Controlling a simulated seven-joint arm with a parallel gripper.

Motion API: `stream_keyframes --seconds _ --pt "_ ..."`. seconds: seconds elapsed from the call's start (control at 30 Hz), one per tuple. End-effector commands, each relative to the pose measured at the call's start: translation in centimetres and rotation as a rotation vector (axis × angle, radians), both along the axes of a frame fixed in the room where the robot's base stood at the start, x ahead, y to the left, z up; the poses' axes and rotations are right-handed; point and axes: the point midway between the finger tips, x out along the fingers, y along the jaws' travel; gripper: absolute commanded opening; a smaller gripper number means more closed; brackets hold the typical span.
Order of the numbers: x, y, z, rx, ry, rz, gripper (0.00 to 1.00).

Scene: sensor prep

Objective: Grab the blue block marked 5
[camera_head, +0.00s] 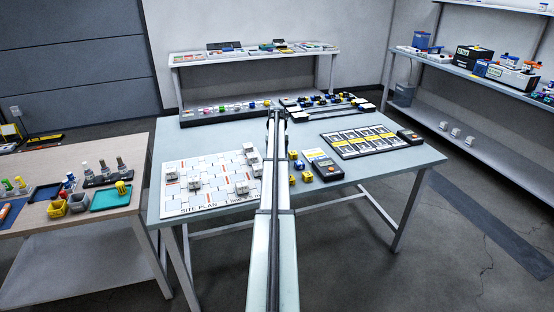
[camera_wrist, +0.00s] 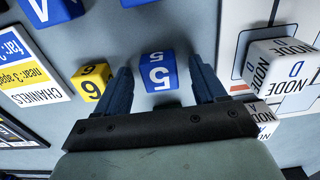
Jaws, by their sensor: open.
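The blue block marked 5 (camera_wrist: 158,74) shows in the wrist view, with white 5s on its top and near side. My gripper (camera_wrist: 159,80) is open, with one dark blue finger on each side of the block. Gaps show between the block and both fingers, and it is not held. In the head view my arm runs up the middle of the table, and I cannot make out the blue block there.
A yellow block marked 6 (camera_wrist: 91,81) stands close outside the left finger. A white NODE D block (camera_wrist: 281,76) stands right, on the site plan board (camera_head: 210,205). Another blue block (camera_wrist: 50,9) is at the upper left. A handheld meter (camera_head: 324,165) lies right of my arm.

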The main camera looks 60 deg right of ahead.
Motion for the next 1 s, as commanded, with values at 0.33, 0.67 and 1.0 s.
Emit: stream_keyframes --seconds 0.33,0.67,1.0 --pt "0.01 -0.01 0.08 0.0 0.0 0.0 0.5" --pt "0.01 -0.01 0.09 0.0 0.0 0.0 0.18" --pt "0.01 -0.01 0.26 0.0 0.0 0.0 0.1"
